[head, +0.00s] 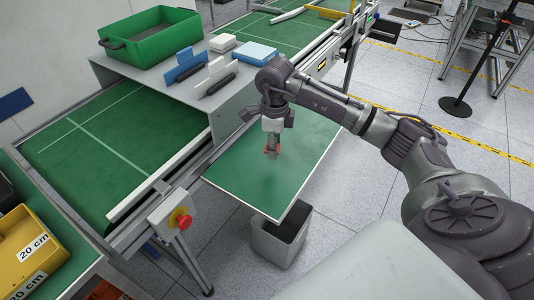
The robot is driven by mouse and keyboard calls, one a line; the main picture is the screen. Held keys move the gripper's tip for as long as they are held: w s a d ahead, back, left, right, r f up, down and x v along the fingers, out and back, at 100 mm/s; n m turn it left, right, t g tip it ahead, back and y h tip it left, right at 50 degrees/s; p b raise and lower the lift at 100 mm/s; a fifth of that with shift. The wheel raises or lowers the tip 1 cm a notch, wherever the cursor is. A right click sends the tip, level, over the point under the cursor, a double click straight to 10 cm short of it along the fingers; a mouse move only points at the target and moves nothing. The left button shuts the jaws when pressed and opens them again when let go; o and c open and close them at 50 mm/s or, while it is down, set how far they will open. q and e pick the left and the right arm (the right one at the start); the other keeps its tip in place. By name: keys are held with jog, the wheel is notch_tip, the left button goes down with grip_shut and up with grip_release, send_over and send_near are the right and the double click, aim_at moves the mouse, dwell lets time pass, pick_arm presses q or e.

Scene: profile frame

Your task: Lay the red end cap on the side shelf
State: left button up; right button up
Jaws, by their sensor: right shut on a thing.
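My right gripper (272,152) hangs pointing down over the side shelf (240,181), a flat green board with a pale edge beside the conveyor. It is shut on a small red piece, which looks like the red end cap (267,150). Only small bits of red show at the fingers, so most of the cap is hidden. I cannot tell for sure whether the cap touches the board or is just above it. My left gripper is not in view.
A grey bench (185,92) over the green conveyor holds a green crate (150,47) and blue and white blocks. A red stop button (180,217) stands left of the shelf. A grey bin (270,243) is below its front corner. Much of the shelf is bare.

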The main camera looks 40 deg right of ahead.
aim_at(267, 165)
jog(key=shift+w+a+f, duration=0.45)
jog(key=shift+w+a, duration=0.1)
jog(key=shift+a, duration=0.1)
notch_tip(267, 165, down, 4)
jog(key=shift+f+p, duration=0.1)
jog(key=shift+p, duration=0.55)
jog(key=shift+f, duration=0.1)
jog(key=o, duration=0.4)
jog(key=shift+f, duration=0.1)
jog(key=o, duration=0.4)
